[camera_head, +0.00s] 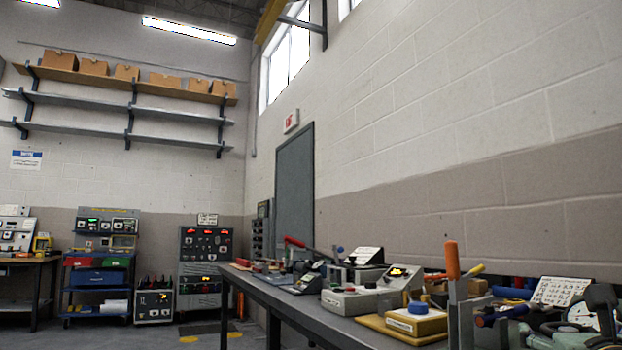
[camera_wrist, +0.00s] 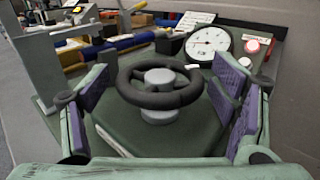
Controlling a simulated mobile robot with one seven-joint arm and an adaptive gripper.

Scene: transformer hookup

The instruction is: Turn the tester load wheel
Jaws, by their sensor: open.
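The load wheel (camera_wrist: 188,97) is a black ring with a grey hub, on a dark green tester (camera_wrist: 115,120) in the wrist view. My gripper (camera_wrist: 160,88) is open, with purple-padded fingers to the left and right of the wheel. Gaps show between the pads and the rim, and I see no contact. In the head view the tester's gauge (camera_head: 582,315) is at the lower right, partly hidden.
A grey upright bracket (camera_wrist: 38,70) stands left of the tester. Blue and yellow-handled tools (camera_wrist: 110,45) lie behind. The head view shows a long bench (camera_head: 290,306) along the wall, holding a yellow box (camera_head: 416,320), an orange-handled tool (camera_head: 452,262) and instruments.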

